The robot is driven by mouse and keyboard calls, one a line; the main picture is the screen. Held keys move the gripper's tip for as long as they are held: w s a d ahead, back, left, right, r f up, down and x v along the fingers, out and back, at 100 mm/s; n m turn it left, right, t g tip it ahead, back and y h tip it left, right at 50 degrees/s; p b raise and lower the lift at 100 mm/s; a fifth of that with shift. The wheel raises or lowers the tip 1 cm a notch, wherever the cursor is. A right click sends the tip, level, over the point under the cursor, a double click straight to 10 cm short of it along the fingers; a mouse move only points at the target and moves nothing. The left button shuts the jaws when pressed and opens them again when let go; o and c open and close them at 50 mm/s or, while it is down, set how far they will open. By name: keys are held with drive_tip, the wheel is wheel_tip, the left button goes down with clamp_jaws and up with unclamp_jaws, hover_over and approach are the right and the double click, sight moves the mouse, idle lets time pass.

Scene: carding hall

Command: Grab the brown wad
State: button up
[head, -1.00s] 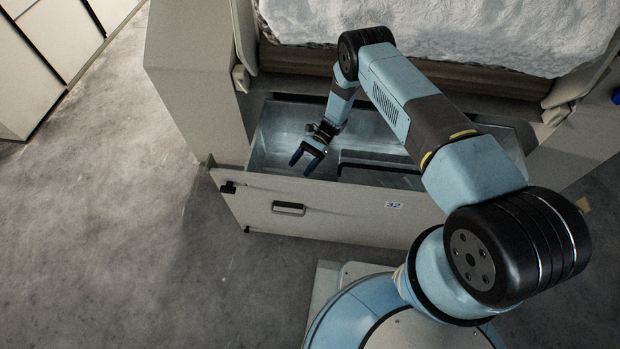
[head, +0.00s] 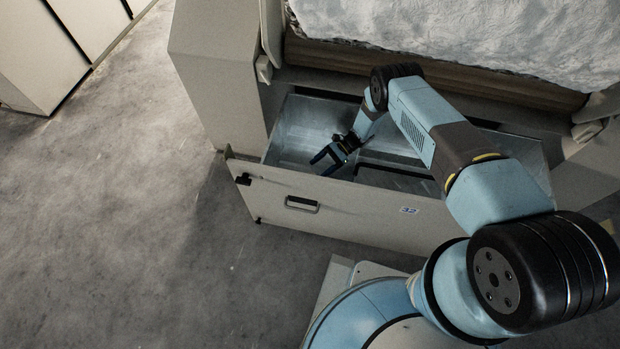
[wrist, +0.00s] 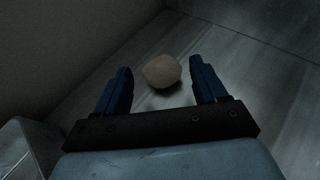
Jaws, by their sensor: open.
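The brown wad (wrist: 162,71) is a small rounded lump that looks pale brown in the dim wrist view. It lies on the metal floor of the open drawer (head: 370,207), near a wall. My gripper (wrist: 161,83) is open, with its two blue fingers apart and the wad showing between and just beyond their tips. I cannot tell how far above the wad the fingers are. In the head view my gripper (head: 327,160) reaches down into the left part of the drawer; the wad cannot be made out there.
The drawer's front panel, with a handle (head: 302,204) and a "32" label (head: 409,210), stands between my base and the inside. A white fibre mass (head: 480,40) lies above the drawer. Pale cabinets (head: 45,55) stand at the far left, with clear floor (head: 130,200) between.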

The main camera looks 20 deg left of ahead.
drive_tip(key=shift+d+f+x, duration=0.1)
drive_tip(key=shift+x, duration=0.85)
drive_tip(key=shift+d+f+x, duration=0.1)
drive_tip(key=shift+f+x, duration=0.05)
drive_tip(key=shift+x, duration=0.85)
drive_tip(key=shift+d+f+x, duration=0.1)
drive_tip(key=shift+x, duration=0.85)
drive_tip(key=shift+c, duration=0.5)
drive_tip(key=c, duration=1)
drive_tip(key=shift+o, duration=0.2)
